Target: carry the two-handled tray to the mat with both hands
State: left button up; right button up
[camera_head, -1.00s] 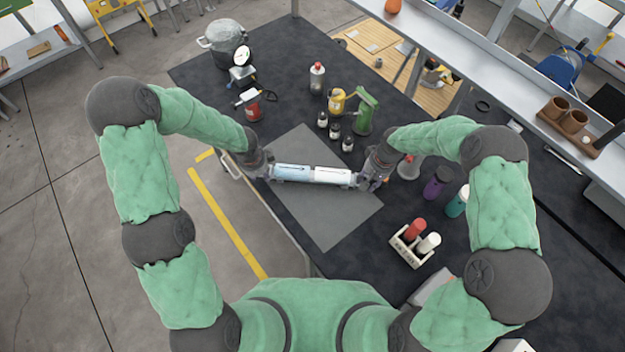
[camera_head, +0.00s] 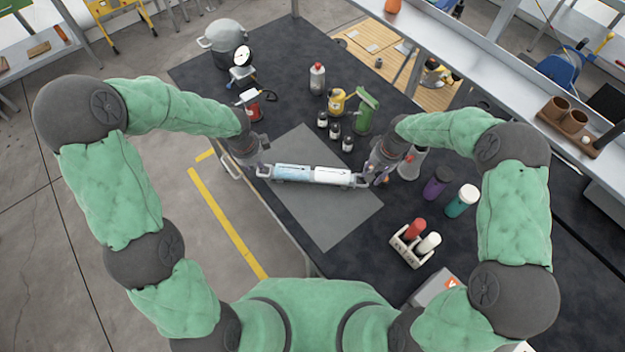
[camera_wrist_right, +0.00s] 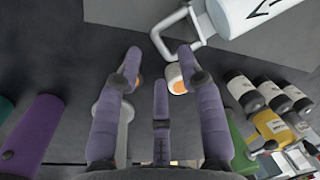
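The two-handled tray (camera_head: 313,183), long and pale with a light blue part at left and a white part at right, lies across the grey mat (camera_head: 330,232). Its white end and a bent white handle (camera_wrist_right: 172,33) show in the right wrist view. My left gripper (camera_head: 257,162) is at the tray's left end, beside the left handle, and looks open; its fingers are small here. My right gripper (camera_head: 374,176) is at the right end. In the right wrist view its purple fingers (camera_wrist_right: 160,65) are spread with nothing between them, and the handle lies beyond the tips.
Several small bottles (camera_head: 334,131), a yellow can (camera_head: 337,101) and a green stand (camera_head: 364,112) stand behind the mat. A purple cup (camera_head: 437,184), a teal cup (camera_head: 462,201) and a bottle caddy (camera_head: 410,246) are at right. The mat's front part is clear.

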notch_tip(320, 180, up, 7)
jog(key=d, duration=0.1)
jog(key=shift+s+f, duration=0.1)
dwell(0.6)
